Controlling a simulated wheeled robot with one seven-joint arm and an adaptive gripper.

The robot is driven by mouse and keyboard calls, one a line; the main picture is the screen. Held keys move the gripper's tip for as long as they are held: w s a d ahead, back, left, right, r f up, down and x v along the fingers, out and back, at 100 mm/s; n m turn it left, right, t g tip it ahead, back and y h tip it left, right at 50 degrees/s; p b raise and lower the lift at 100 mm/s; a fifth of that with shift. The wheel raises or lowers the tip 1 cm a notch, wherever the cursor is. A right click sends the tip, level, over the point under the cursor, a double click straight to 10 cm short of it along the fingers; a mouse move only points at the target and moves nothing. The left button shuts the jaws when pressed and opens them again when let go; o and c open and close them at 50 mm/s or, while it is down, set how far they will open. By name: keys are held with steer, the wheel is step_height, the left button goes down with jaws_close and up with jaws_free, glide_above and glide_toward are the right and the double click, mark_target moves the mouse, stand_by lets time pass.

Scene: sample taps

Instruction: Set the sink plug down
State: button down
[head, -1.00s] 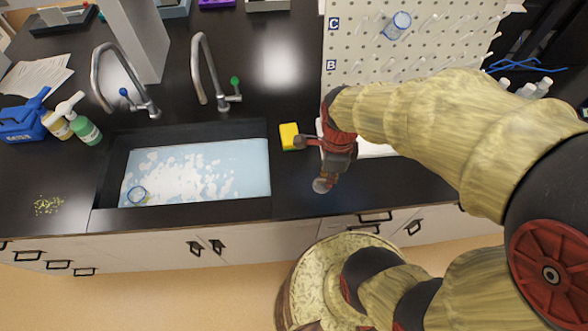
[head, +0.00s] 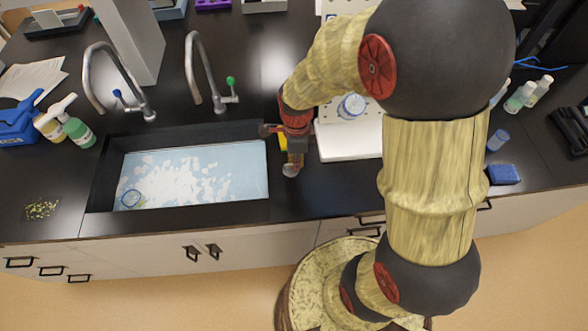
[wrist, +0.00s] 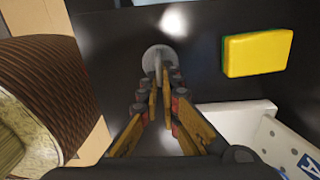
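The sink plug (head: 291,170) is a small grey disc. My gripper (head: 293,155) is shut on it and holds it over the black counter, just right of the sink (head: 258,208). In the wrist view the plug (wrist: 157,56) shows at the tips of the nearly closed fingers (wrist: 161,80). Whether the plug touches the counter I cannot tell. The sink holds pale blue water with white foam.
A yellow sponge (wrist: 257,53) lies close to the gripper; in the head view the gripper mostly hides it. A white tray (head: 345,145) is just to the right. Two taps (head: 230,98) stand behind the sink. Dark counter in front is clear.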

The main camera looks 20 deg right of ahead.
steer(key=shift+w+a+f, duration=0.1)
steer(key=shift+w+f, duration=0.4)
steer(key=shift+f, duration=0.2)
steer(key=shift+f+b, duration=0.5)
steer(key=shift+f, duration=0.95)
steer(key=shift+f, duration=0.15)
steer(key=c, duration=2.1)
jaws_free()
steer(key=shift+o, duration=0.3)
